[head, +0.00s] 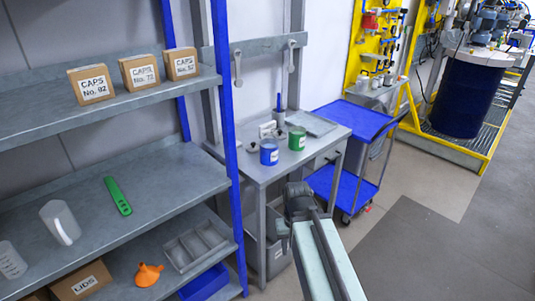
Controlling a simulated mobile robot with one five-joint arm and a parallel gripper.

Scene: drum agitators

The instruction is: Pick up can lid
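A blue can (269,152) and a green can (297,138) stand upright on the grey workbench (262,177). Both have white labels. I cannot clearly make out a separate can lid; whether either can is covered is too small to tell. A small dark item (252,146) lies left of the blue can. A cardboard box marked LIDS (84,283) sits on the lower shelf at bottom left; its contents are not visible. My gripper (296,197) is at the end of my arm, in front of the workbench and below the cans in the picture. Its fingers cannot be made out.
A grey shelf unit (150,185) with blue posts fills the left, holding several CAPS boxes (140,72), a green tool (118,196) and an orange funnel (148,274). A blue cart (352,118) stands right of the bench. Floor (430,240) at right is clear.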

